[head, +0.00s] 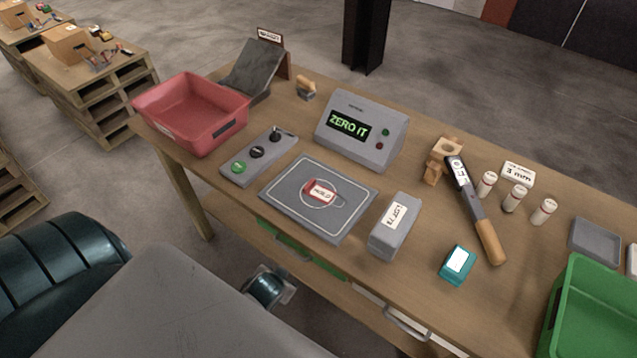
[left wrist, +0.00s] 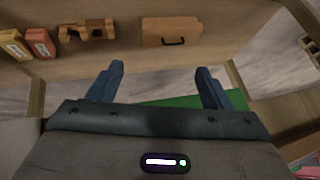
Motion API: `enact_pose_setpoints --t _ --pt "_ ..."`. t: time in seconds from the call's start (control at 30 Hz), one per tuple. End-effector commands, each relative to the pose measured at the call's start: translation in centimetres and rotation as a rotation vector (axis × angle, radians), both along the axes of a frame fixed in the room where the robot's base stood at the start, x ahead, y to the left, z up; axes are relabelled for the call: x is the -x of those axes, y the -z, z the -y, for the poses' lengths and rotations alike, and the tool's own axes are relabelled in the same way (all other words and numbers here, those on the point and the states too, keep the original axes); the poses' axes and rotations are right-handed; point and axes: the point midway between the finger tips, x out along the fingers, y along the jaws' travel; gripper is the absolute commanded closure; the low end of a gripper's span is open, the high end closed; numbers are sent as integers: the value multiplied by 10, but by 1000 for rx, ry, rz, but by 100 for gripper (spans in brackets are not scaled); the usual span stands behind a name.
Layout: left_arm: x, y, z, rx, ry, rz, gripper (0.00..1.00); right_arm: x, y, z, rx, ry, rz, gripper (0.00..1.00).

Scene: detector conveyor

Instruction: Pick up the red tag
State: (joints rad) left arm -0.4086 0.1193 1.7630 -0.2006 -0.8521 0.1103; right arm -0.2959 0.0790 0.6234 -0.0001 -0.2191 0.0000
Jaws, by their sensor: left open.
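The red tag (head: 311,187) lies on the dark grey mat (head: 334,231) with a white outline, near the middle of the table. It has a white label with small dark letters that I cannot read for sure. My left gripper (left wrist: 160,85) shows in the left wrist view, its two blue fingers wide apart with nothing between them. The tag does not show in that view. In the head view I cannot make out the left fingers, and nothing touches the tag. My right gripper is in neither view.
Close around the mat are a button box (head: 259,156), the grey "ZERO IT" display (head: 386,148) and a grey block (head: 393,242). A red bin (head: 184,125) stands left, a green bin (head: 590,315) right. A wand detector (head: 478,213) and a teal box (head: 449,270) lie between.

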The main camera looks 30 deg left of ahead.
Motion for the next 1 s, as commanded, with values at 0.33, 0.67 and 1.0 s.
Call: enact_pose_setpoints --t 0.33,0.67,1.0 --pt "-50 -216 -11 -118 -54 320 27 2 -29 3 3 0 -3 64" --pt "-135 -362 -18 -344 59 897 27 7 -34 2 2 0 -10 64" --pt "-212 -438 70 -535 697 1311 27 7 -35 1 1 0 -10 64"
